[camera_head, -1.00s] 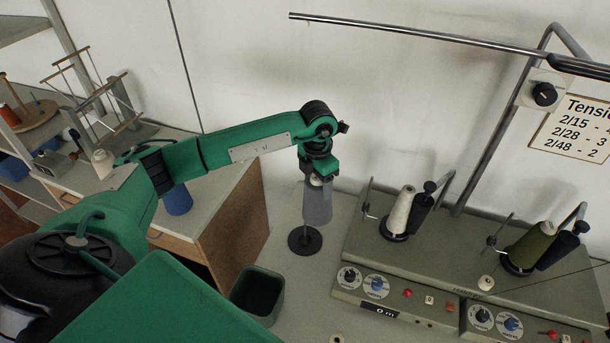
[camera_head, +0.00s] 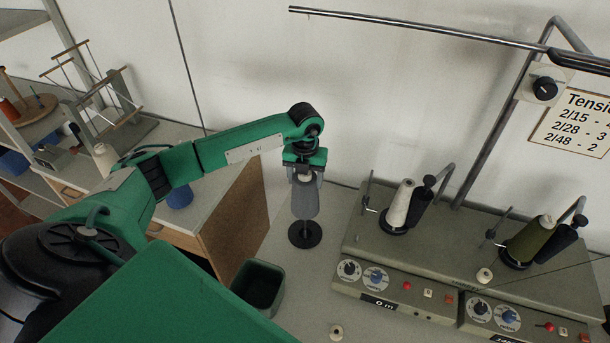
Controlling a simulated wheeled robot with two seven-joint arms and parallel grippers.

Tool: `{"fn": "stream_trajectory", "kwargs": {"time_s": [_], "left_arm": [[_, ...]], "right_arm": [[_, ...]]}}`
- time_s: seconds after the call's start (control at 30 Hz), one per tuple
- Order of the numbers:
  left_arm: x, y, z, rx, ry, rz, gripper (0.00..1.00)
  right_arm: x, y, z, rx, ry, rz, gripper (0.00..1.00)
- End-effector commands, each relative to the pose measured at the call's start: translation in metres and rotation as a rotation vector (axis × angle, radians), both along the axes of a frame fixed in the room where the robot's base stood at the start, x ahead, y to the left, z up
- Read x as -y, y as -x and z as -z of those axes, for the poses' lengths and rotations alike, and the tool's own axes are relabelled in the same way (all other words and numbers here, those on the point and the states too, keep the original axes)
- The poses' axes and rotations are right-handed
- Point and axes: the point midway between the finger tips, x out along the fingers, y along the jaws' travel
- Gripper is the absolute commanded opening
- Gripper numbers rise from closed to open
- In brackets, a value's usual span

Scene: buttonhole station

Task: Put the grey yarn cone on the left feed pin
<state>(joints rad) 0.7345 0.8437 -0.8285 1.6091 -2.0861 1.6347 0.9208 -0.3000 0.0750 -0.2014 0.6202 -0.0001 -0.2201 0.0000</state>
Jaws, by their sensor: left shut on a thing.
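The grey yarn cone (camera_head: 305,203) hangs upright in my left gripper (camera_head: 305,176), which is shut on its top end. The cone is over a round black base (camera_head: 304,236) on the table, in line with it in this view. My right gripper is out of view.
A winding machine (camera_head: 400,262) with a white cone (camera_head: 399,203) and an olive cone (camera_head: 530,240) stands to the right. A dark green bin (camera_head: 258,287) is in front, left of the machine. A wooden cabinet (camera_head: 237,213) is at left. A metal rod (camera_head: 420,33) crosses above.

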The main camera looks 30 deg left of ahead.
Motion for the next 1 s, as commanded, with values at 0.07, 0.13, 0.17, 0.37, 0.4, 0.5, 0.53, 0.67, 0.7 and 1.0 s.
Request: {"fn": "stream_trajectory", "kwargs": {"time_s": [0.07,0.13,0.17,0.37,0.4,0.5,0.53,0.67,0.7,1.0], "left_arm": [[0.0,0.0,0.009,0.0,0.0,0.0,0.2],[0.0,0.0,0.014,0.0,0.0,0.001,0.2],[0.0,0.0,0.017,0.0,0.0,0.001,0.2],[0.0,0.0,0.033,0.0,-0.001,0.002,0.2],[0.0,0.0,0.036,0.0,0.0,0.002,0.2],[0.0,0.0,0.044,0.0,0.0,0.001,0.2],[0.0,0.0,0.047,0.0,0.0,0.001,0.2],[0.0,0.0,0.057,0.0,0.0,0.001,0.2],[0.0,0.0,0.06,0.0,0.0,0.001,0.2],[0.0,0.0,0.085,0.0,-0.001,0.002,0.19]], "right_arm": [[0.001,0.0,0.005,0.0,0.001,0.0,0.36],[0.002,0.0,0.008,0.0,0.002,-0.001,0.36],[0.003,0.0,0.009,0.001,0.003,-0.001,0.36],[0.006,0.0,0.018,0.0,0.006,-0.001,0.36],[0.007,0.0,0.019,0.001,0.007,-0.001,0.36],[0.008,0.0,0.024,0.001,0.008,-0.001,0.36],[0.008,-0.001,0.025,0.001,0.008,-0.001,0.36],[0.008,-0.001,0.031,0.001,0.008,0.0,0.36],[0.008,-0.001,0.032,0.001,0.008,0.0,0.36],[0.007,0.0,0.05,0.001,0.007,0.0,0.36]]}}
